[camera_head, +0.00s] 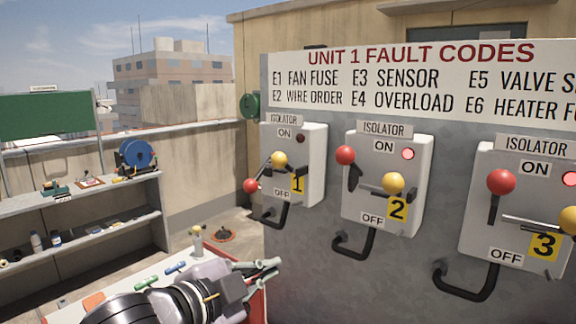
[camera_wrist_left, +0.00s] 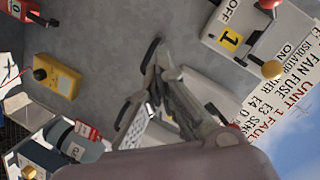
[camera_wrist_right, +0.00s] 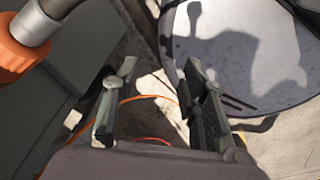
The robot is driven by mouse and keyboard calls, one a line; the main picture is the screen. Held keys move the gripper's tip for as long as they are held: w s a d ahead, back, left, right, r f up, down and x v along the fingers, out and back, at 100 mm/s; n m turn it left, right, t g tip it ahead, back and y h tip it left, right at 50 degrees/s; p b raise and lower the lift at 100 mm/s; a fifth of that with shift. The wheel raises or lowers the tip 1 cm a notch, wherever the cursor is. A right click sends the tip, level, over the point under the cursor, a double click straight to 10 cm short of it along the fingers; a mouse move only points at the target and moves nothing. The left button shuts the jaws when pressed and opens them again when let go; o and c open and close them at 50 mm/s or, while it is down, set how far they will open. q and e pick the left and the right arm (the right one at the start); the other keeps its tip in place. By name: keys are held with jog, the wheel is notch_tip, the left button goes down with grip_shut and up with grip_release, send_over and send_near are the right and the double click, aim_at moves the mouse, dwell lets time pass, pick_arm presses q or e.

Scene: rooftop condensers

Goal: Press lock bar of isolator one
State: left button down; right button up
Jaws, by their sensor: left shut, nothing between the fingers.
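Isolator one (camera_head: 312,160) is the grey box marked 1 at the left of the panel. Its red-knobbed lever (camera_head: 250,185) sits low at the left, and its lamp is dark. The yellow knob (camera_head: 279,159) is on a bar that slants up across its front. The box also shows, turned over, at the upper right of the left wrist view (camera_wrist_left: 250,42). My left gripper (camera_head: 271,273) is shut and empty, below isolator one and apart from it; it also shows in the left wrist view (camera_wrist_left: 158,55). My right gripper (camera_wrist_right: 157,80) is open and empty, outside the head view.
Isolator two (camera_head: 412,175) and isolator three (camera_head: 520,190) stand to the right with red knobs up and lamps lit. A black looped handle (camera_head: 275,218) juts out below isolator one. A shelf (camera_head: 90,205) stands at the left. A grey round object (camera_wrist_right: 245,55) is near my right gripper.

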aim_at(288, 165)
pick_arm(q)
jog(key=s+r+m+h, duration=0.1)
jog(key=r+m, duration=0.2)
jog(key=r, duration=0.5)
jog(key=s+r+m+t+h, duration=0.1)
jog(key=s+r+m, duration=0.1)
jog(key=r, duration=0.6)
jog(key=shift+d+r+m, duration=0.15)
jog(key=shift+d+m, duration=0.25)
jog(key=shift+m, duration=0.2)
jog(key=shift+t, duration=0.3)
jog(key=w+d+p, duration=0.1)
jog(key=w, duration=0.2)
jog(key=w+d+f+p, duration=0.1)
jog(key=w+p, duration=0.1)
jog(key=w, duration=0.2)
jog(key=w+d+p, duration=0.1)
jog(key=w+p, duration=0.1)
jog(key=w, duration=0.2)
jog(key=shift+w+f, duration=0.1)
jog(key=shift+f, duration=0.1)
